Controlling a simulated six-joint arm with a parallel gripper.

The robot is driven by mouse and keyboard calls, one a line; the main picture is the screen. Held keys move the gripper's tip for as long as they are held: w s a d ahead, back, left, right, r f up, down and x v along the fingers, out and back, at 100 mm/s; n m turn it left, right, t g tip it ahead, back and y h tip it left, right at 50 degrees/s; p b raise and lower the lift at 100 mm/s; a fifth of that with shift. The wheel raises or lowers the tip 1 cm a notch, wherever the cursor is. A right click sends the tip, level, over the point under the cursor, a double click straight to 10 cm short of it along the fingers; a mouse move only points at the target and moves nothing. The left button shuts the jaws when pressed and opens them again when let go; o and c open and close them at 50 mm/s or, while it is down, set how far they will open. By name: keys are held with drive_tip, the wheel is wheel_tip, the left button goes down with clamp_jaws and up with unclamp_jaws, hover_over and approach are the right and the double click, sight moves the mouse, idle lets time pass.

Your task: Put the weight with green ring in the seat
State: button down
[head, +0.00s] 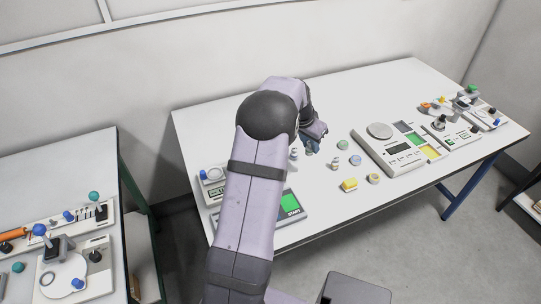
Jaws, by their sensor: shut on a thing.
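My gripper (311,148) is over the middle of the white table, low near its top, partly hidden by my own arm. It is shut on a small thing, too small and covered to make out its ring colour. Several small round weights stand to its right: a pale greenish one (343,144), another greenish one (355,160), a small yellowish one (336,163) and a tan one (373,178). I cannot tell for sure which weight has the green ring. I cannot pick out the seat with certainty.
A yellow block (349,185) lies near the table's (225,125) front. The back of the table is clear.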

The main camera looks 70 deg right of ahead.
drive_tip(key=w+a+r+n+t, duration=0.1)
drive_tip(key=w+r+n, duration=0.25)
drive_tip(key=w, duration=0.95)
wheel_tip(320, 180, up, 3)
drive_tip(key=n+t+p, duration=0.1)
drive_tip(key=n+p, duration=0.1)
drive_tip(key=n, duration=0.1)
hover_over(215, 169)
drive_tip(key=s, duration=0.1)
drive_tip(key=shift+a+f+n+t, duration=0.9)
drive_tip(key=shift+f+n, duration=0.3)
drive_tip(key=shift+n, duration=0.25)
drive_tip(key=shift+f+p, duration=0.85)
drive_tip(key=shift+f, duration=4.2)
